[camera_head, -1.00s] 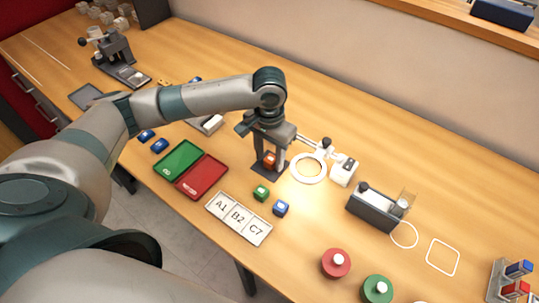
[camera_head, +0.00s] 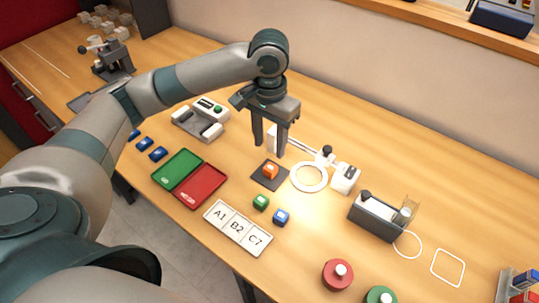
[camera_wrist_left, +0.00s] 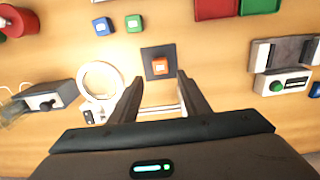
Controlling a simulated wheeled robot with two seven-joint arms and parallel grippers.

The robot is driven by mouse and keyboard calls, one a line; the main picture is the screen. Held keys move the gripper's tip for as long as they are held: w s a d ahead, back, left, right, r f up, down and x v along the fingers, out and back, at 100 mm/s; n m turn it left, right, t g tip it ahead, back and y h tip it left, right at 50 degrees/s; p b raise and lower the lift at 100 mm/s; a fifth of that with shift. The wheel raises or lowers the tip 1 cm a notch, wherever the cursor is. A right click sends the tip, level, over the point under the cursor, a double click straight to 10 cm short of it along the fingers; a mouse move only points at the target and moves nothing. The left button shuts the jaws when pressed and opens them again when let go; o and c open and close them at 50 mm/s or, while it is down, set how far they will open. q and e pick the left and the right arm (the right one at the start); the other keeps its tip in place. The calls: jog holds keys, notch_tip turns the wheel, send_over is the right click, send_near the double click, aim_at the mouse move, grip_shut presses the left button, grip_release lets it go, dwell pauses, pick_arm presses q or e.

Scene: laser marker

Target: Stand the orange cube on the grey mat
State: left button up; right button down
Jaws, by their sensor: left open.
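The orange cube (camera_head: 270,171) sits on the dark grey mat (camera_head: 262,180), with a pale mark on its top face. In the left wrist view the cube (camera_wrist_left: 160,66) lies within the outline of the mat (camera_wrist_left: 147,57), with bare mat around it. My left gripper (camera_head: 270,148) is open and empty, above and behind the cube in the head view. In the left wrist view its two fingers (camera_wrist_left: 157,82) are spread, with the cube beyond their tips. My right gripper is not in view.
A ring lamp (camera_head: 309,177) stands right of the mat. A green cube (camera_head: 261,202) and a blue cube (camera_head: 281,217) lie in front, by the A1 B2 C7 plate (camera_head: 238,227). Green and red trays (camera_head: 201,186) lie left. A white-topped device (camera_head: 201,120) stands behind them.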

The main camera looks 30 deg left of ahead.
pick_arm(q)
jog(key=shift+r, duration=1.5)
